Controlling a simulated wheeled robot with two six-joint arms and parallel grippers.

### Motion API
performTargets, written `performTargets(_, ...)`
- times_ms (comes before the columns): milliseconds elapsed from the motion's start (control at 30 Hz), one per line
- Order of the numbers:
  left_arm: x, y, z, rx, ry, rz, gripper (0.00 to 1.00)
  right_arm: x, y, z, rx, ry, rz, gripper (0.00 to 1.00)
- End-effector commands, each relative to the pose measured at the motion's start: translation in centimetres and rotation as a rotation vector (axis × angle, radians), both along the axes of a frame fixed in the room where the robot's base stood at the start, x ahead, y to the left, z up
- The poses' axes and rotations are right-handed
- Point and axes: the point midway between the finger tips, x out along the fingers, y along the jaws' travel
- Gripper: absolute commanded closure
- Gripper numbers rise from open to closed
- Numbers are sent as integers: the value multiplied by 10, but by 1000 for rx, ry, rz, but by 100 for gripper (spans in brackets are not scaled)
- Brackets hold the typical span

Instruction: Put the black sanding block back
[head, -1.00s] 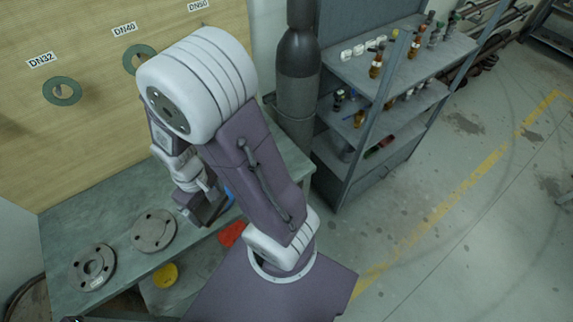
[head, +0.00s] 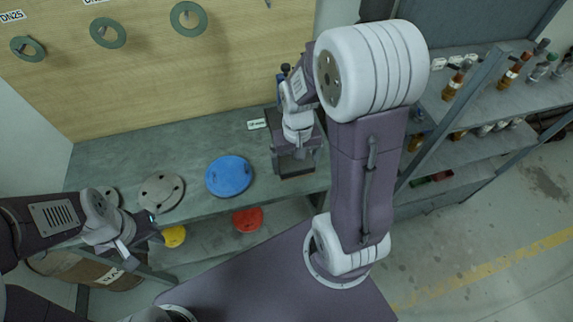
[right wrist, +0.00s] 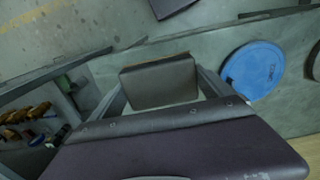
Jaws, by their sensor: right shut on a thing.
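The black sanding block (right wrist: 160,84) is a dark rectangular block with a tan edge, between the two fingers of my right gripper (right wrist: 162,82) in the right wrist view. In the head view my right gripper (head: 297,163) is over the right end of the green-grey bench (head: 232,132), right of the blue disc. The block is hard to separate from the dark gripper there, and I cannot tell whether it touches the bench. My left gripper (head: 128,257) is at the lower left by the bench's front edge; its fingers are too small to read.
The blue disc (head: 229,176) and a grey flange (head: 161,191) lie on the bench. A small white label (head: 257,124) is near the board. Yellow (head: 174,236) and red (head: 247,219) pieces lie lower down. A shelf with bottles (head: 470,95) stands right.

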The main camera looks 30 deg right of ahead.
Motion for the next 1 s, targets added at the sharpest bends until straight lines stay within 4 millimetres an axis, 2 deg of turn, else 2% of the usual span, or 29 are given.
performTargets(33,0,0,1,0,0,0,72,13,2,-8,1,4,2,47)
performTargets(133,0,0,3,0,0,0,72,34,5,-21,0,2,2,47)
performTargets(300,0,0,4,0,0,0,72,50,7,-30,0,-1,0,47)
performTargets(400,0,0,3,0,0,0,72,51,7,-32,0,0,-1,47)
performTargets(633,0,0,3,0,0,0,72,49,7,-68,0,2,0,47)
performTargets(1000,0,0,1,0,0,0,72,50,6,-74,0,-1,0,47)
